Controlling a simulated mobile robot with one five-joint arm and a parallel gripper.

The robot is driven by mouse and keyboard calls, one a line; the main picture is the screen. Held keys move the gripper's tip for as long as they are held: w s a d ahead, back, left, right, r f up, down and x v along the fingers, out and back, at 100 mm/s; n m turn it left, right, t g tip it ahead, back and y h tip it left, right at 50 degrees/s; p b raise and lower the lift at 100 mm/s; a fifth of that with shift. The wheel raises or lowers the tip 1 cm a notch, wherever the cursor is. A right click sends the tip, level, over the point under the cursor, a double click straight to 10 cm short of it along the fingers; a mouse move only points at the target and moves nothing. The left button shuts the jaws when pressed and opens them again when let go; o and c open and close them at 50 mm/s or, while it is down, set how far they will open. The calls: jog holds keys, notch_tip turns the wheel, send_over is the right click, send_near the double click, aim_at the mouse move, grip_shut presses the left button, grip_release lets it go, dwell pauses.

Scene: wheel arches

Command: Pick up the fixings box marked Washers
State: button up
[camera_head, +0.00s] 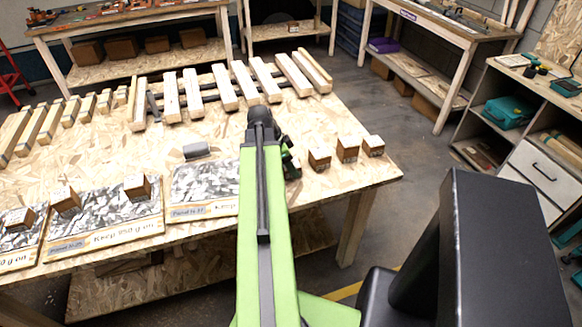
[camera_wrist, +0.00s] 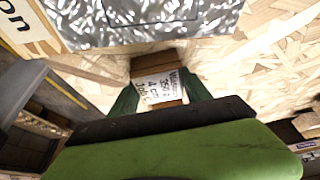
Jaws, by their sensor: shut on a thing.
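In the wrist view, a small brown box (camera_wrist: 157,62) with a white printed label is between the two green fingers of my gripper (camera_wrist: 157,98). The label is turned sideways; its top line appears to read Washers. The fingers are shut on the box's sides. I cannot tell whether it touches the table. In the head view, my green arm covers most of my gripper (camera_head: 290,162) and hides the held box.
Three similar boxes (camera_head: 347,150) stand right of my gripper on the wooden table (camera_head: 225,110). More boxes (camera_head: 137,187) sit on silvery panels (camera_head: 110,207) at the left front. A grey block (camera_head: 197,150) lies left of my arm. Wooden slats (camera_head: 195,95) line the back.

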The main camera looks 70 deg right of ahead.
grip_shut()
